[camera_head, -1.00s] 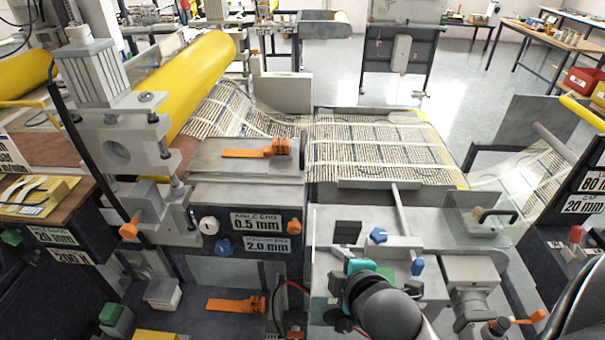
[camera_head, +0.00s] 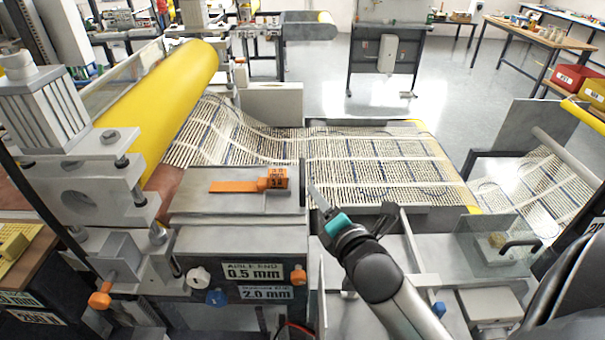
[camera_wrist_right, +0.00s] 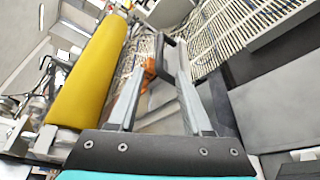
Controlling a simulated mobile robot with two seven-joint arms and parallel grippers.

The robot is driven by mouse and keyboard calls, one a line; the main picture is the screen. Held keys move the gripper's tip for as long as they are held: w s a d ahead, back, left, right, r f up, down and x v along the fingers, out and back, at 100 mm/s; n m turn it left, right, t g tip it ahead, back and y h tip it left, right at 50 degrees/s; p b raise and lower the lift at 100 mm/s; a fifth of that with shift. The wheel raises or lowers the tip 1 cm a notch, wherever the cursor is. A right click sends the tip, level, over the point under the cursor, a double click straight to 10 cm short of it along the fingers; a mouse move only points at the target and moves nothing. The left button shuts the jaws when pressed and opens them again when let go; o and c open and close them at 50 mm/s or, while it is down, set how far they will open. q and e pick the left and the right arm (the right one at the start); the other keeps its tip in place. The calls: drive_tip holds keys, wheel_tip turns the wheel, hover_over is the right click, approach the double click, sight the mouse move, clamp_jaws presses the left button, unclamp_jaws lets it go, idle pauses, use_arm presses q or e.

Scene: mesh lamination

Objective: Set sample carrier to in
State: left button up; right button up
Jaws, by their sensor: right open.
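My right gripper (camera_head: 316,197) is open and empty, above the machine just right of the grey block with the orange tag. In the right wrist view its two grey fingers (camera_wrist_right: 168,45) reach forward, with part of the orange tag (camera_wrist_right: 150,68) showing behind them. I cannot tell for sure which part is the sample carrier. A clear-walled unit with a black handle (camera_head: 521,244) stands at the right of the machine and may be it. My gripper is well to its left and not touching it. My left gripper is not in view.
The orange tag (camera_head: 262,181) lies on the grey block. The yellow roller (camera_head: 165,95) is at the left. The patterned mesh web (camera_head: 375,165) runs behind my gripper. Knobs and a 0.5 mm label (camera_head: 252,272) are on the front panel. A grey upright bar (camera_head: 412,240) stands right of my arm.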

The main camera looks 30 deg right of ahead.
sight(303, 173)
drive_tip(key=x, duration=1.1)
drive_tip(key=shift+w+f, duration=0.1)
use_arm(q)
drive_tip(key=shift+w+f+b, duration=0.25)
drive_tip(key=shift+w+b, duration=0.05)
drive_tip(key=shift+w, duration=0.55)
use_arm(e)
drive_tip(key=shift+w+d+f, duration=0.1)
drive_tip(key=shift+w, duration=0.4)
clamp_jaws()
